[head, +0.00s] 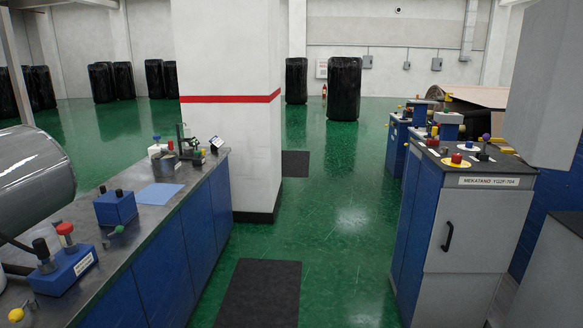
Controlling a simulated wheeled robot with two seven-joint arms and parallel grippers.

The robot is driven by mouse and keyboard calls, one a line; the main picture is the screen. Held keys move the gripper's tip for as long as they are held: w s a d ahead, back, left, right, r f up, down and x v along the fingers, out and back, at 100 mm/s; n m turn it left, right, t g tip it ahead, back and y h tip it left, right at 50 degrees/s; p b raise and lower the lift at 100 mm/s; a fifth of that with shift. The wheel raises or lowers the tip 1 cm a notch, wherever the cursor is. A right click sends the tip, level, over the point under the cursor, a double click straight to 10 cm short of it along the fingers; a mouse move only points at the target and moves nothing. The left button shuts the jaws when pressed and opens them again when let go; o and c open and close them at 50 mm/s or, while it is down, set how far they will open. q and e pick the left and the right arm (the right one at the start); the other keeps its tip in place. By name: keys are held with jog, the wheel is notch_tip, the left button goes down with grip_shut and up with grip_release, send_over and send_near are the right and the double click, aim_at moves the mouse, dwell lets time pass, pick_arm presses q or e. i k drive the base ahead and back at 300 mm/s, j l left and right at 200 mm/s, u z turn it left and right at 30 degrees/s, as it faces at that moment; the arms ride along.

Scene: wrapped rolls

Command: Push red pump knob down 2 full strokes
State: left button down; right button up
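Neither of my grippers shows in the head view. A red knob (66,230) stands upright on a blue box (62,272) at the near left, beside a black knob (40,248). Another red knob (456,158) sits on a yellow disc on top of the grey cabinet (470,222) at the right. Both red knobs look raised. I cannot tell from this view which one belongs to a pump.
The left counter (150,222) carries a second blue box (115,208), a light blue sheet (160,194) and small devices. A white pillar (228,140) with a red stripe stands beyond it. Green floor (335,230) with dark mats (258,292) lies open between counter and cabinet.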

aim_at(64, 228)
jog(key=u, duration=1.35)
